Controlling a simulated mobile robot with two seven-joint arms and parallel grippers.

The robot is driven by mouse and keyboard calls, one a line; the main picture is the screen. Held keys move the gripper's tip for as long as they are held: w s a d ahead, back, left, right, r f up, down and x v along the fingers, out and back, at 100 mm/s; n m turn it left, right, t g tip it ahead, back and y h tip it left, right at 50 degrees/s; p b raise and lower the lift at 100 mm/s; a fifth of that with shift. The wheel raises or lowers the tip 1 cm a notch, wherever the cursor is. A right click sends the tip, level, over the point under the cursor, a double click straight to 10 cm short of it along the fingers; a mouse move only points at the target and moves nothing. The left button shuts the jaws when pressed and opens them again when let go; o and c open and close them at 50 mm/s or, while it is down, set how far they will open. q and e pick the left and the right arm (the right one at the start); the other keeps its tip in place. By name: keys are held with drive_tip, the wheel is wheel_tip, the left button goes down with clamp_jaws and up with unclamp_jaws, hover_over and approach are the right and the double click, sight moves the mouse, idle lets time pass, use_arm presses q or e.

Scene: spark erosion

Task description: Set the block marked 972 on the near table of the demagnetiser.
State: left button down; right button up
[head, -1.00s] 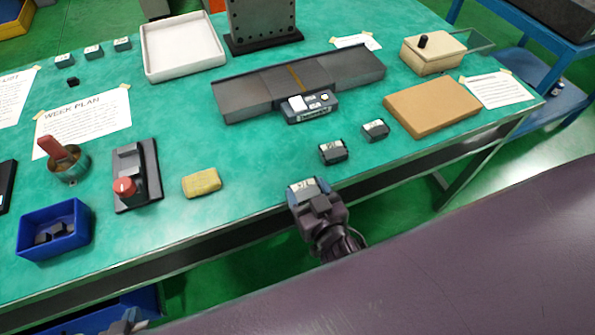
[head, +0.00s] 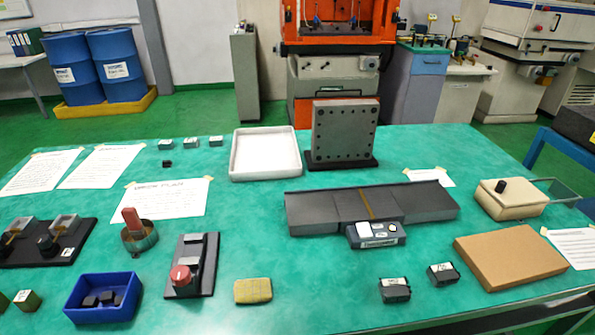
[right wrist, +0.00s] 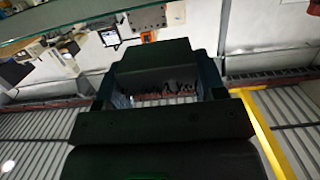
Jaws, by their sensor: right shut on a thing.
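The demagnetiser (head: 420,202) is a long low grey unit with flat sections either side of a brass-coloured strip, and a control box (head: 376,234) in front. Its top looks bare. My right gripper (right wrist: 157,72) shows only in the right wrist view, shut on a dark block (right wrist: 155,62). The block's marking cannot be read there. Neither the gripper nor this block is in the head view. Two other dark labelled blocks, one to the left (head: 394,291) and one to the right (head: 444,274), stand in front of the demagnetiser, markings unreadable. My left gripper is not in view.
A brown flat box (head: 510,257) lies right of the blocks, and a beige lidded box (head: 512,200) behind it. A white tray (head: 265,155) and an upright drilled plate (head: 344,133) stand behind the demagnetiser. A yellow pad (head: 253,290) and a blue bin (head: 103,312) are left. Green table is clear between.

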sight(346, 298)
drive_tip(key=w+d+r, duration=0.3)
drive_tip(key=w+r, duration=0.3)
drive_tip(key=w, duration=0.2)
drive_tip(key=w+d+r, duration=0.3)
drive_tip(key=w+r, duration=0.3)
drive_tip(key=w, duration=0.2)
drive_tip(key=s+a+f, duration=0.1)
drive_tip(key=s+f, duration=0.2)
drive_tip(key=s, duration=0.2)
drive_tip(key=s+a+f, duration=0.2)
drive_tip(key=s+f, duration=0.2)
drive_tip(key=s, duration=0.1)
drive_tip(key=s+a+f, duration=0.2)
drive_tip(key=s+f, duration=0.2)
drive_tip(key=s, duration=0.1)
drive_tip(key=shift+a+f, duration=0.25)
drive_tip(key=shift+s+a+f, duration=0.2)
drive_tip(key=shift+s+a, duration=0.1)
drive_tip(key=shift+s, duration=0.3)
drive_tip(key=shift+w, duration=0.15)
